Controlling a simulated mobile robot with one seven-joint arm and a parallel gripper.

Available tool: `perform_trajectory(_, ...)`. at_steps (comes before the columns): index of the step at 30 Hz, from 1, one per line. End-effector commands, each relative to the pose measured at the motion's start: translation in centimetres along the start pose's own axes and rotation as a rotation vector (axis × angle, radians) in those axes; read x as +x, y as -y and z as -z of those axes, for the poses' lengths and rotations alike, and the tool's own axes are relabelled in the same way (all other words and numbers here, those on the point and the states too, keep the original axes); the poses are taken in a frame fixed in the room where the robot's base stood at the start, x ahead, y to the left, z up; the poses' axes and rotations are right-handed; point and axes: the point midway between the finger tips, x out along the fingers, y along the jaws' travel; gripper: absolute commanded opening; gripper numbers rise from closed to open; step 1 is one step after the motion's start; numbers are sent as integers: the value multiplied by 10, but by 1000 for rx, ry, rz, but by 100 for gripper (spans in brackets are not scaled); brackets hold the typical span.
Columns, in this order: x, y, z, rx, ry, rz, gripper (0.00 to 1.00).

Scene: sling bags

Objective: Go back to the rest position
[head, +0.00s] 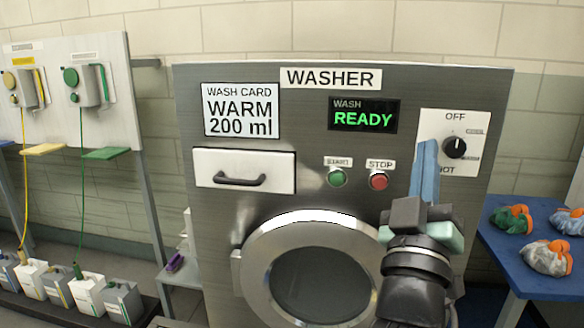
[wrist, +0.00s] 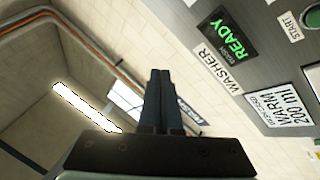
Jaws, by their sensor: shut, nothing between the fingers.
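My gripper (head: 427,148) is raised in front of the right part of the washer (head: 330,80) in the head view, its blue fingers pointing up and pressed together with nothing between them. In that view the fingers overlap the left part of the white panel with the dial (head: 454,147). I cannot tell from the picture whether they touch the panel. In the wrist view the shut fingers (wrist: 163,75) stand in front of the wall and ceiling, with the washer front at the right. The washer display (head: 363,116) reads READY.
The washer drawer (head: 245,171) and round door (head: 318,275) look shut. A blue table (head: 550,285) with several bundled bags (head: 547,257) stands at the right. At the left are a dispenser board (head: 70,100) and several white containers (head: 88,295).

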Motion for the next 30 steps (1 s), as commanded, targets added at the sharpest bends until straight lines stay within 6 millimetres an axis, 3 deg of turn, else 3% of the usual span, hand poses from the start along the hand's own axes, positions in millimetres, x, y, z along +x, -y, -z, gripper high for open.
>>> perform_trajectory(1, -4, -5, 43, 112, -48, 3, 0)
perform_trajectory(3, -14, -11, 92, 264, -99, 24, 0)
perform_trajectory(6, -34, -19, 151, 454, -166, 74, 0)
perform_trajectory(12, -87, -38, 244, 752, -288, 212, 0)
perform_trajectory(14, -101, -45, 268, 818, -319, 254, 0)
perform_trajectory(15, -85, -51, 275, 805, -305, 246, 0)
perform_trajectory(30, -10, -107, 368, 795, -303, 241, 0)
